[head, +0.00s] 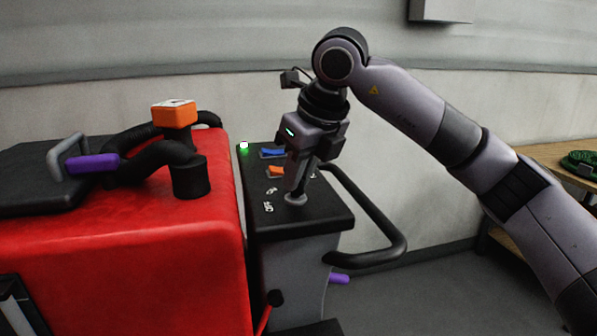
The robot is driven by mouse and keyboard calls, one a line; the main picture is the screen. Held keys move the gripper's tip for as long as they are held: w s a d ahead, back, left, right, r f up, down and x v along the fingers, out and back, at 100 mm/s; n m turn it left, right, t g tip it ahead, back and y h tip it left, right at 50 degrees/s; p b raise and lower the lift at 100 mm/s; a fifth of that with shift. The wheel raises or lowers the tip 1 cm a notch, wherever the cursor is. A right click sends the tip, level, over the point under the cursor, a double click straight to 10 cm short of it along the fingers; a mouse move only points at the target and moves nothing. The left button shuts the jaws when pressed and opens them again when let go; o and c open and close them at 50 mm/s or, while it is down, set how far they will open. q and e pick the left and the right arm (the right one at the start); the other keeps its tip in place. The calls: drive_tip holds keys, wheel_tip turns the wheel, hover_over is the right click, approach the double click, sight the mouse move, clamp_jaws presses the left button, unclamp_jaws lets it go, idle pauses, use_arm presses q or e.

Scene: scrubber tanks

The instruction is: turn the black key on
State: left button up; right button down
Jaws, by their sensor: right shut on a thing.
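My right gripper (295,196) points down onto the black top panel (315,219) of the scrubber machine. Its fingers are shut at a small round grey key switch on the panel. The black key itself is hidden between and behind the fingers, so I cannot tell which way it is turned. White markings (268,207) sit on the panel just left of the fingertips. A blue switch (272,153) and an orange switch (276,171) lie behind and left of the gripper. A green light (243,146) glows at the panel's far left corner. My left gripper is not in view.
The red tank (130,240) stands left of the panel, with black hoses, an orange-topped cap (174,112) and a purple handle (93,163). A black handlebar (385,225) curves out right of the panel. A wooden table (545,155) stands at far right.

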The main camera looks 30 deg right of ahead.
drive_tip(key=shift+s+f, duration=0.1)
drive_tip(key=shift+f, duration=0.25)
drive_tip(key=c, duration=1.1)
unclamp_jaws()
drive_tip(key=shift+c, duration=0.2)
drive_tip(key=shift+r, duration=0.1)
drive_tip(key=shift+r, duration=0.5)
drive_tip(key=v, duration=0.6)
drive_tip(key=shift+s, duration=0.1)
